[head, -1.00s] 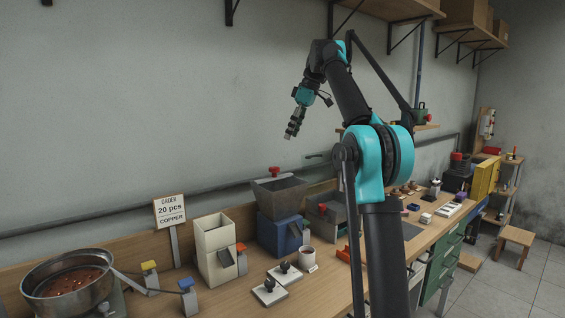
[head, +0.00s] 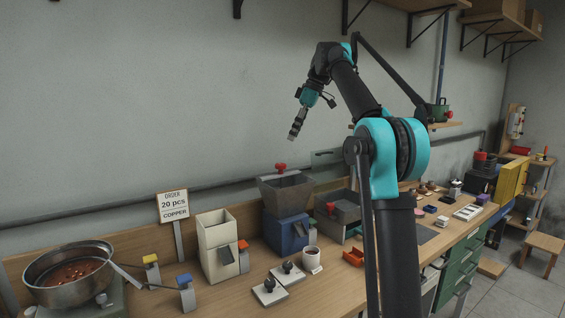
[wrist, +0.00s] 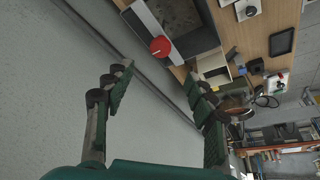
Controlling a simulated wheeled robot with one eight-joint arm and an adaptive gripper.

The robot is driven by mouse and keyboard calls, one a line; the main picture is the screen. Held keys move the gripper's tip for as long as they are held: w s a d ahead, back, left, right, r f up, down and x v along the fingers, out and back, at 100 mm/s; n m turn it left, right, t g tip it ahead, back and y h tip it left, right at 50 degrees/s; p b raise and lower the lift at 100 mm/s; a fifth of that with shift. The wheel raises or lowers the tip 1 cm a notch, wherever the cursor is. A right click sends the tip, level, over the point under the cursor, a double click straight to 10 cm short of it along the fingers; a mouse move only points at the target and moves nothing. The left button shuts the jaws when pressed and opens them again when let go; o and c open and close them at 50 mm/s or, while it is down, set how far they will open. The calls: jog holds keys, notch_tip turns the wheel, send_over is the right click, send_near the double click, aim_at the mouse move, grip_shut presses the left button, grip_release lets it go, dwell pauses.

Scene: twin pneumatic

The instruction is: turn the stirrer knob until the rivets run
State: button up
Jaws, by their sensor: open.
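My gripper (head: 293,137) hangs in the air, high above the bench and in front of the wall. In the wrist view its fingers (wrist: 165,105) are wide apart with nothing between them. A red knob (head: 280,167) stands at the top of the grey hopper (head: 286,190) on the blue machine (head: 287,233). A second red knob (head: 331,207) is on a grey box to its right. One red knob (wrist: 160,46) shows in the wrist view, beyond the fingers. I cannot tell which is the stirrer knob. Copper-coloured rivets (head: 78,270) lie in the round metal bowl (head: 40,290).
An order sign (head: 173,205) reads 20 pcs copper. A cream machine (head: 217,245), a white cup (head: 312,258) and two black-knobbed plates (head: 270,292) stand on the bench. A pipe (head: 100,221) runs along the wall. The air around my gripper is clear.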

aim_at(281, 164)
jog(key=x, duration=1.1)
jog(key=shift+a+f, duration=0.1)
jog(key=shift+f, duration=0.3)
jog(key=c, duration=1.1)
jog(key=shift+c, duration=0.3)
jog(key=shift+m, duration=0.3)
